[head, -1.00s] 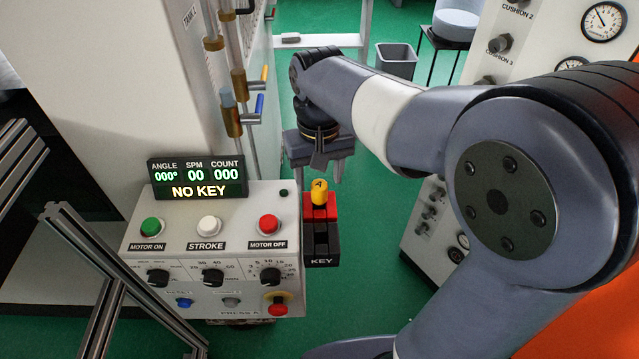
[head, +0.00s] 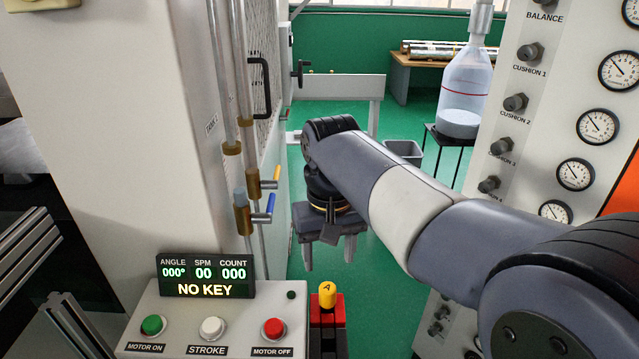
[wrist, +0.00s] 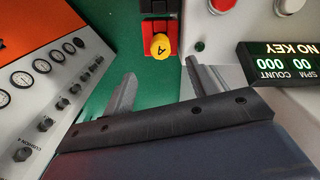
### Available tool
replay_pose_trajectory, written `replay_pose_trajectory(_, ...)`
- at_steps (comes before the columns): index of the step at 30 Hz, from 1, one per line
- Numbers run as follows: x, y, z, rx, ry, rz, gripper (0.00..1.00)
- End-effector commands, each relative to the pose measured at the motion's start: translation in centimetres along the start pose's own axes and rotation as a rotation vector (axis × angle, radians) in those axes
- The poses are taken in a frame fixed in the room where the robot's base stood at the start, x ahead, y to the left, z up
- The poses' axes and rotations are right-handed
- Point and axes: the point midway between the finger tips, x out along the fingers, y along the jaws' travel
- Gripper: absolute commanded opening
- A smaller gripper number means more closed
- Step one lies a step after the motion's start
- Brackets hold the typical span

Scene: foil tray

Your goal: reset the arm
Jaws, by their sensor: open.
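My gripper shows in the wrist view (wrist: 165,92), its two grey fingers spread apart with nothing between them. A yellow key marked A (head: 327,294) stands in a red and black key holder (head: 328,318) at the right side of the control box. In the wrist view the yellow key (wrist: 161,46) lies beyond the fingers, apart from them.
The control box (head: 150,300) carries buttons and a display (head: 206,275) reading NO KEY. A white gauge panel (head: 545,130) stands close on the right. A large bottle (head: 465,85) on a stand and a grey bin (head: 404,151) are behind. Green floor lies between.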

Motion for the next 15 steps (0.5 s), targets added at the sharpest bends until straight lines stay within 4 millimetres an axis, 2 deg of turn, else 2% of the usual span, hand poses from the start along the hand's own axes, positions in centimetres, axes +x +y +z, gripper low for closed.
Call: replay_pose_trajectory(15, 9.7, -0.1, 0.1, -0.001, -0.005, 0.000, 0.55)
